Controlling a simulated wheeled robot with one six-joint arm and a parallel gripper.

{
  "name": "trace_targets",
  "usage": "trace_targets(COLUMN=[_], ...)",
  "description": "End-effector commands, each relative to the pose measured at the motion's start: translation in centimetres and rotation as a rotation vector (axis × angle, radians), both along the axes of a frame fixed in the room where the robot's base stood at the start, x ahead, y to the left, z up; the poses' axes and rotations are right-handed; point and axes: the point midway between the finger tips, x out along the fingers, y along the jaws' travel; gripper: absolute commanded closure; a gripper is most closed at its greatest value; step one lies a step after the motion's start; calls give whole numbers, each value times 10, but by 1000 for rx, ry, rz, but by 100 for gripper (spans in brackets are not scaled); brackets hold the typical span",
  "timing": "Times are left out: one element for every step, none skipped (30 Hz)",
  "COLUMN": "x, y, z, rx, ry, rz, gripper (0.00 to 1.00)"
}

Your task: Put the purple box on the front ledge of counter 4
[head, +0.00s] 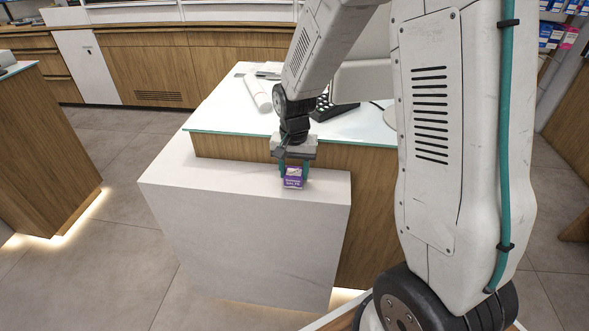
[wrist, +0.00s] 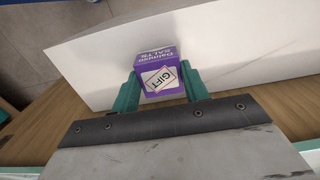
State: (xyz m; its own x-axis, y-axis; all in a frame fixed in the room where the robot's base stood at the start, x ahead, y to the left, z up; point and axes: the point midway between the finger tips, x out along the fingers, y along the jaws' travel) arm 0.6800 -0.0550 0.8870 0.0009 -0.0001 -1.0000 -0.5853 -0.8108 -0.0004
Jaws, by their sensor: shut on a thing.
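The purple box (head: 293,179) is a small carton with a white label. It is between the teal fingers of my gripper (head: 294,168), which is shut on it. The ledge also shows in the wrist view (wrist: 235,50). Whether the box touches the ledge top I cannot tell.
Behind the ledge is the higher glass-edged counter top (head: 225,115) with a paper roll (head: 257,94) and a dark keypad device (head: 330,108). A wooden counter (head: 40,150) stands at left. The ledge's left part is clear.

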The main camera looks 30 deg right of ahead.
Motion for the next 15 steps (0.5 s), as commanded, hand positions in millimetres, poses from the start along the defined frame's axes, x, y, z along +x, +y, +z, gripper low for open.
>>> trace_targets(x=[0,0,0,0,0,0,0,0,0,0,0,0,0,0,0], y=[0,-1,-1,-1,-1,-1,-2,-2,-2,-2,-2,-2,-2,-2,-2], z=[0,-1,-2,-3,-4,-3,-3,-3,-3,-3,-3,-3,-3,-3,-3], rx=[0,0,1,0,0,0,0,0,0,0,0,0,0,0,0], ry=[0,0,1,1,1,0,0,0,0,0,0,0,0,0,0], rz=[-1,-1,-1,-2,-2,-2,-2,-2,-3,-3,-3,-3,-3,-3,-3], gripper=[83,83,83,83,83,47,39,34,34,34,34,34,34,34,34])
